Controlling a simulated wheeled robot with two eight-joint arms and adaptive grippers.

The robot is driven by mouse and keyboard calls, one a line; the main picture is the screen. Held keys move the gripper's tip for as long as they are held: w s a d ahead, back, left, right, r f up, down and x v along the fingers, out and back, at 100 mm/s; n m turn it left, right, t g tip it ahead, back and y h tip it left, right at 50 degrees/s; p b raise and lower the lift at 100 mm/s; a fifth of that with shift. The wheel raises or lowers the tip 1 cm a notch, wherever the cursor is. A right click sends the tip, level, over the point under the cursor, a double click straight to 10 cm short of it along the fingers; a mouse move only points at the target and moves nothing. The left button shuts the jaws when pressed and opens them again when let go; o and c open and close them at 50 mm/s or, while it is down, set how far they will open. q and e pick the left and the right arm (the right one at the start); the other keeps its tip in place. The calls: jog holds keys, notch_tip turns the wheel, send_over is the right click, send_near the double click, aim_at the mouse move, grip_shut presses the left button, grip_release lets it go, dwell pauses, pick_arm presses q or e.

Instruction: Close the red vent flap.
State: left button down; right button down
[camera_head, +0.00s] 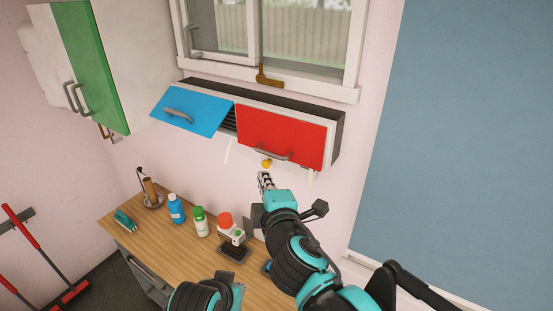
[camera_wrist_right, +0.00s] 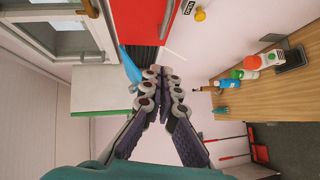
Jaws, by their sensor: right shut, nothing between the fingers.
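The red vent flap (camera_head: 285,138) covers the right half of a long wall vent box (camera_head: 338,130) under the window. It hangs close to the box front, with a grey handle (camera_head: 272,153) near its lower edge; I cannot tell whether a small gap remains. Its red face also shows at the top of the right wrist view (camera_wrist_right: 146,18). My right gripper (camera_head: 265,180) is shut and empty, just below the flap and apart from it. Its fingers (camera_wrist_right: 163,74) show together in the wrist view. My left gripper is not visible.
A blue flap (camera_head: 193,110) tilts outward beside it, with dark slats between. A yellow knob (camera_head: 266,163) sits below the red flap, near an "OPEN" label (camera_wrist_right: 188,7). A green-doored cabinet (camera_head: 93,65) hangs at left.

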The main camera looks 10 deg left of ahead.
send_near(264, 153)
jog(key=w+a, duration=0.1)
jog(key=a, duration=0.3)
jog(key=w, duration=0.1)
jog(key=w+d+p, duration=0.1)
jog(key=w+f, duration=0.1)
jog(key=w, duration=0.1)
jog(key=shift+w+d, duration=0.1)
jog(key=shift+d, duration=0.1)
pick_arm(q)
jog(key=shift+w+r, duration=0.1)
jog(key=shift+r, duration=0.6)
pick_arm(e)
jog(key=shift+a, duration=0.1)
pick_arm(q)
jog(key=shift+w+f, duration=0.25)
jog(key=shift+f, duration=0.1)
pick_arm(e)
jog(key=shift+w+d+f, duration=0.25)
jog(key=shift+w, duration=0.2)
